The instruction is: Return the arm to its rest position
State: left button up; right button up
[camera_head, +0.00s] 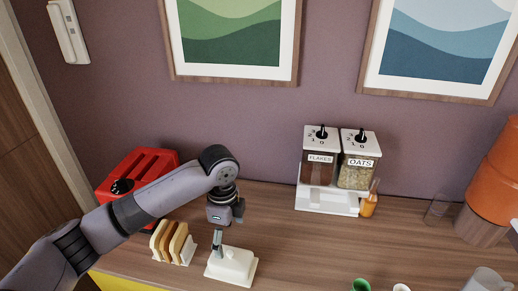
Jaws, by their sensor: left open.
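My left arm comes in from the lower left. Its wrist is bent down over the counter. My left gripper (218,240) points down at the white lidded dish (236,266) and is open. Its fingertips are close to the back left of the dish's lid; I cannot tell whether they touch it. Nothing shows held between them. My right gripper is not in view.
A red toaster (140,168) is behind my arm, partly hidden. A rack with toast (172,242) stands just left of the dish. Flakes (320,165) and oats (357,172) dispensers stand near the wall. The wooden counter (310,245) is clear right of the dish.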

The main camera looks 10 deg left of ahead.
pick_arm(q)
jog(key=s+d+f+n+t+h, duration=0.25)
jog(key=s+d+f+n, duration=0.25)
jog(key=s+d+f, duration=0.45)
jog(key=s+a+f+n+t+y, duration=0.1)
jog(key=s+a+n+y, duration=0.2)
jog(key=s+a+n, duration=1.1)
jog(key=s+a+f+m+g+b, duration=0.1)
jog(key=s+f+m+b, duration=0.15)
jog(key=f, duration=2.65)
jog(key=s+a+f+g+b, duration=0.1)
jog(key=s+a+f, duration=0.2)
jog(key=s+f, duration=1.4)
jog(key=shift+s, duration=0.15)
